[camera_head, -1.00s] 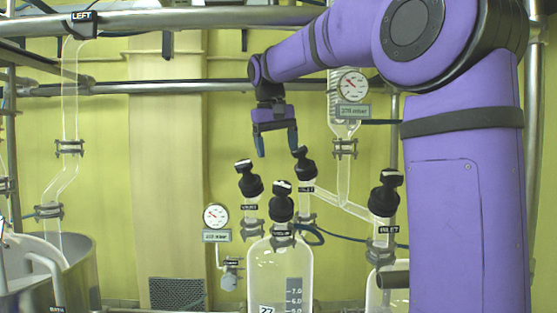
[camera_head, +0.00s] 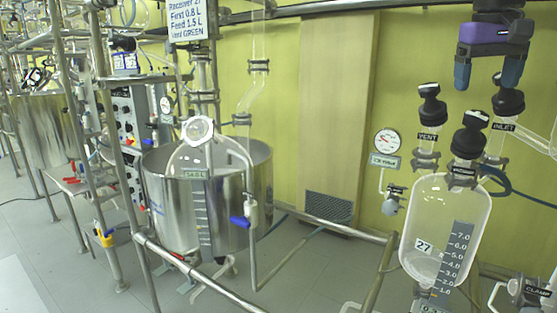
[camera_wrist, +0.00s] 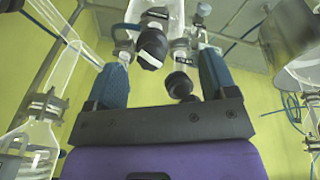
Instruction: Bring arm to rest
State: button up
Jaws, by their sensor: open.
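My gripper (camera_head: 487,73) is at the upper right of the head view, pointing down, with its two blue fingers apart and nothing between them. It hangs above a clear glass vessel (camera_head: 430,225) marked 27. Black-knobbed valves labelled VENT (camera_head: 431,112) and INLET (camera_head: 507,103) stand on the vessel's top, with another black knob (camera_head: 470,135) between them. In the wrist view my gripper (camera_wrist: 163,70) also shows open, with black knobs beyond its fingertips. Most of my arm is outside the head view.
A steel tub (camera_head: 260,185) stands mid-left behind metal rails (camera_head: 200,283). A pressure gauge (camera_head: 387,142) is on the left of the glass vessel. A sign (camera_head: 188,18) hangs at the upper left. The yellow wall and beige panel (camera_head: 322,110) between tub and vessel are clear.

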jog(key=s+a+f+n+t+y, duration=0.1)
jog(key=s+a+f, duration=0.3)
jog(key=s+f, duration=0.4)
jog(key=s+a+f+n+t, duration=0.1)
jog(key=s+a+f+t, duration=0.1)
jog(key=s+f, duration=0.7)
jog(key=s+a, duration=0.1)
jog(key=s, duration=0.2)
jog(key=shift+a+f+t+y, duration=0.15)
jog(key=shift+a+t+y, duration=0.25)
